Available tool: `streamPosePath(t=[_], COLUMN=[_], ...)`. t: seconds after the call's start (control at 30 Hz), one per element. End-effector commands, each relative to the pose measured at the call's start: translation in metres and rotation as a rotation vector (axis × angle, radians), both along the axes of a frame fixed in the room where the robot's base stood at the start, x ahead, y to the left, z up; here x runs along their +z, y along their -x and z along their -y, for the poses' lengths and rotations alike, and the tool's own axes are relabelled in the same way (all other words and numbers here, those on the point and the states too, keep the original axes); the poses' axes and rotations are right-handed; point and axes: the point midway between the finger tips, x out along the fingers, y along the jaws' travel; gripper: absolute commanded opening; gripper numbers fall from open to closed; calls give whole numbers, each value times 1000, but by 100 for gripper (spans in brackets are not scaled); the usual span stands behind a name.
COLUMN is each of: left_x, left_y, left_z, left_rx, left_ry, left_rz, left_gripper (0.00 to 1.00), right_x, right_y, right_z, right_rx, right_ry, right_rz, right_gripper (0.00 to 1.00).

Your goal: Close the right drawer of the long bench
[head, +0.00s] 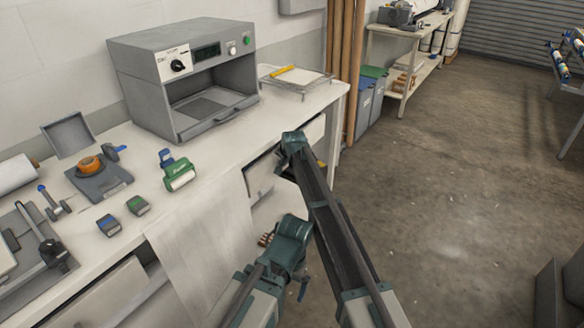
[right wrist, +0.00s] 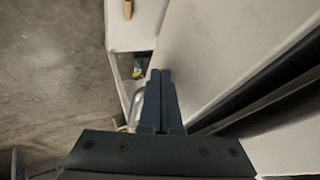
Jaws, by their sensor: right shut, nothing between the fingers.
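The right drawer (head: 258,181) of the long bench (head: 226,139) stands partly open below the bench top. My right arm crosses in front of it and hides its middle. In the right wrist view, a narrow opening (right wrist: 125,67) with small items in it shows just beyond the fingers, and a curved silver handle (right wrist: 137,106) is left of them. My right gripper (right wrist: 160,75) is shut and empty, close to this opening. I cannot tell whether it touches the drawer.
A white sheet (head: 205,250) hangs over the front edge left of the drawer. Wooden poles (head: 343,60) and bins (head: 368,100) stand beyond the bench.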

Motion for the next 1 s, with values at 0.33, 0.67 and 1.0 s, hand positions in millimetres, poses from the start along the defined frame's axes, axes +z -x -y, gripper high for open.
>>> streamPosePath(t=[0.33,0.67,1.0], left_x=[0,0,1], left_y=[0,0,0], left_z=[0,0,0], left_rx=[0,0,0], left_ry=[0,0,0], left_rz=[0,0,0], left_gripper=[100,100,100], right_x=[0,1,1], right_y=[-7,-8,5], right_z=[-13,-15,5], right_rx=[0,2,-1], right_ry=[-2,-5,-3], right_rz=[3,5,2], right_gripper=[0,0,0])
